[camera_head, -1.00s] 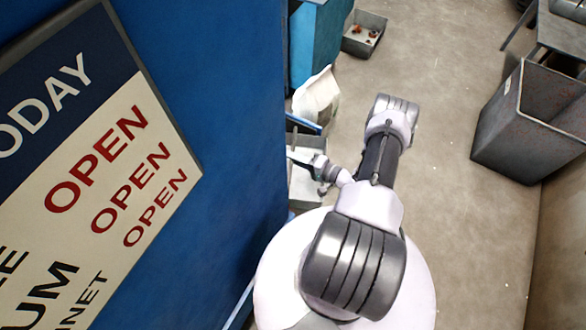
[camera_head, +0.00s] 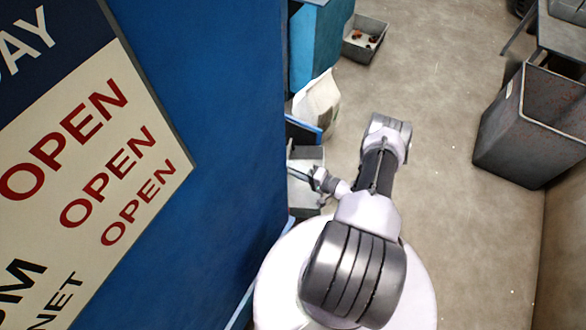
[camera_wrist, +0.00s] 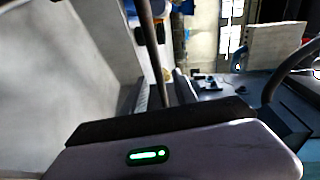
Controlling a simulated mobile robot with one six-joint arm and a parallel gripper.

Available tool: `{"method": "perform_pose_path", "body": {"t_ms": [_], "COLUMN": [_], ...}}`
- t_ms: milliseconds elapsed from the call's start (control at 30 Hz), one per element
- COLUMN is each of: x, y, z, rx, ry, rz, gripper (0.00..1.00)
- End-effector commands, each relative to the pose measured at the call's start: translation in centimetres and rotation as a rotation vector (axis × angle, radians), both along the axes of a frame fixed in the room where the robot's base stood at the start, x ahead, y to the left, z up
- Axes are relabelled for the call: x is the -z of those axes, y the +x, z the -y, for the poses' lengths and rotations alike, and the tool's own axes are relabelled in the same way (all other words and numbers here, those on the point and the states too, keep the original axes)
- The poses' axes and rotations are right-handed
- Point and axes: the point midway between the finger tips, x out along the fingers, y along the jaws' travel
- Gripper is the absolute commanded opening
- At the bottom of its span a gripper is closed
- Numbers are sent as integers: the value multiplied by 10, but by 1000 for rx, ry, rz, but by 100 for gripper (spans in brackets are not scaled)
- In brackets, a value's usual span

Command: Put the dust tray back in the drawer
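A light grey open box (camera_head: 306,196), which may be the dust tray or the drawer, lies beside the blue cabinet in the head view. My arm and the cabinet's edge hide much of it. A blue panel edge (camera_head: 303,128) sticks out just beyond it. My gripper (camera_head: 299,172) is over this box, close to the cabinet's edge. Its fingertips are small and partly hidden, so I cannot tell whether they are open or touching anything.
A tall blue cabinet (camera_head: 235,130) with a sign (camera_head: 90,170) fills the left. A white bag (camera_head: 318,105) stands past the panel. A grey tray with reddish bits (camera_head: 363,40) lies on the floor farther back. A grey bin (camera_head: 525,125) stands right. The middle floor is clear.

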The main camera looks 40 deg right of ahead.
Motion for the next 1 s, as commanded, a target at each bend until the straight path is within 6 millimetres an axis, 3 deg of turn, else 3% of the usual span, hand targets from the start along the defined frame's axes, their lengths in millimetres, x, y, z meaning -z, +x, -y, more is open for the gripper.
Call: {"method": "perform_pose_path", "body": {"t_ms": [267,700,833,1000], "x": [-2,-17,-19,-19], "y": [-4,-91,-107,-112], "z": [2,34,40,41], "rx": [1,4,2,0], "ry": [1,0,0,0], "rz": [0,0,0,0], "gripper": [34,34,34,34]}}
